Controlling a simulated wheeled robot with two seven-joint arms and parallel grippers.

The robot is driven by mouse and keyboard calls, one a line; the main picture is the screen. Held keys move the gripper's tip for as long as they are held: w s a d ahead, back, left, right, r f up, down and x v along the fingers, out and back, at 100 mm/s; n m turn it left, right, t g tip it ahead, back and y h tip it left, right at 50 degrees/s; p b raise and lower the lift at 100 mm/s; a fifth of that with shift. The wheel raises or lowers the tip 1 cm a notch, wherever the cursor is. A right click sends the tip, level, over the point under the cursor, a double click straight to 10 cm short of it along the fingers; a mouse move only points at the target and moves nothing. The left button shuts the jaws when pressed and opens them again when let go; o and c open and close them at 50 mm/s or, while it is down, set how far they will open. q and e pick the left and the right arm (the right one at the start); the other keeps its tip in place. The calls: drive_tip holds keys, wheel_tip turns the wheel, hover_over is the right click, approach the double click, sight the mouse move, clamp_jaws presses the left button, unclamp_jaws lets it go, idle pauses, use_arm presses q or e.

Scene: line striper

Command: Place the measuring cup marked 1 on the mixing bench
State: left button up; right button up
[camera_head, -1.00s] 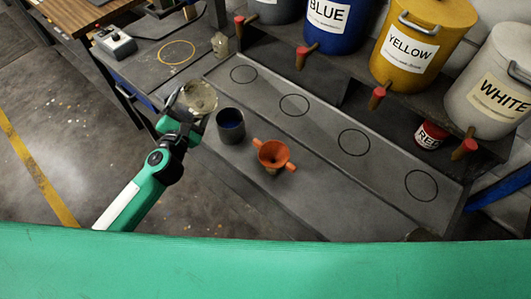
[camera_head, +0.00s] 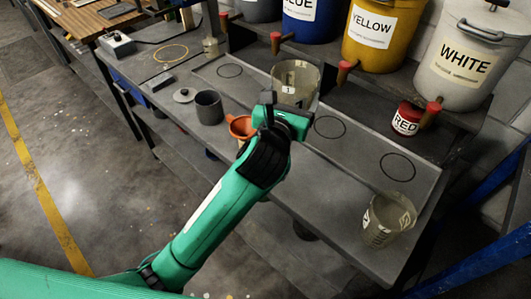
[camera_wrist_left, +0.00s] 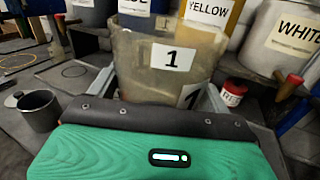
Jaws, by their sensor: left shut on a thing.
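My left gripper (camera_head: 286,112) is shut on a translucent, stained measuring cup (camera_head: 297,76). Its label "1" shows large in the left wrist view (camera_wrist_left: 172,57). The cup is upright, over the grey bench (camera_head: 352,165) with black circles, in front of the blue and yellow drums. I cannot tell whether its base touches the bench, as the gripper hides it. A second translucent cup (camera_head: 388,222) stands at the bench's front right; its number is unclear. No sign names the mixing bench. My right gripper is out of view.
An orange funnel (camera_head: 240,126), a grey pot (camera_head: 209,107) and a lid (camera_head: 184,95) stand left of my gripper. A red tin (camera_head: 407,118) and white drum (camera_head: 465,62) are at the right. A yellow circle (camera_head: 171,53) marks the left bench. Circles right of the cup are clear.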

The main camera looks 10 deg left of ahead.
use_arm(q)
wheel_tip(320, 180, down, 20)
drive_tip(key=shift+r+b, duration=0.25)
drive_tip(key=shift+b, duration=0.3)
